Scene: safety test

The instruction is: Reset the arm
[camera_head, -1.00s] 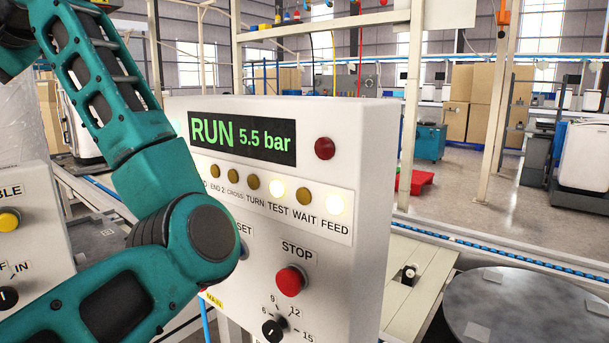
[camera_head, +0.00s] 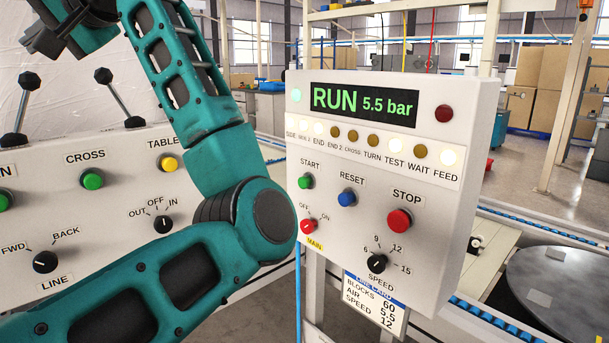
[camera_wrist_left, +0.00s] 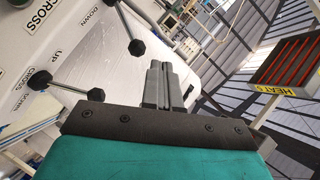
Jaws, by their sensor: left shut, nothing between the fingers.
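My left arm (camera_head: 215,150) is folded in front of the panels, its elbow just left of the white control box (camera_head: 470,180). My left gripper (camera_head: 38,42) is at the top left of the head view, partly cut off by the frame edge. In the left wrist view the gripper's grey fingers (camera_wrist_left: 163,80) are together with nothing between them. The box's display (camera_head: 363,105) reads RUN 5.5 bar. Below it are a green START button (camera_head: 306,181), a blue RESET button (camera_head: 347,198) and a red STOP button (camera_head: 399,220). My right gripper is not in view.
A second panel (camera_head: 115,230) at left has CROSS and TABLE buttons, rotary switches and black-knobbed levers (camera_head: 103,76). A dark round table (camera_head: 560,285) is at lower right. In the left wrist view, levers (camera_wrist_left: 137,47) stand near the fingers.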

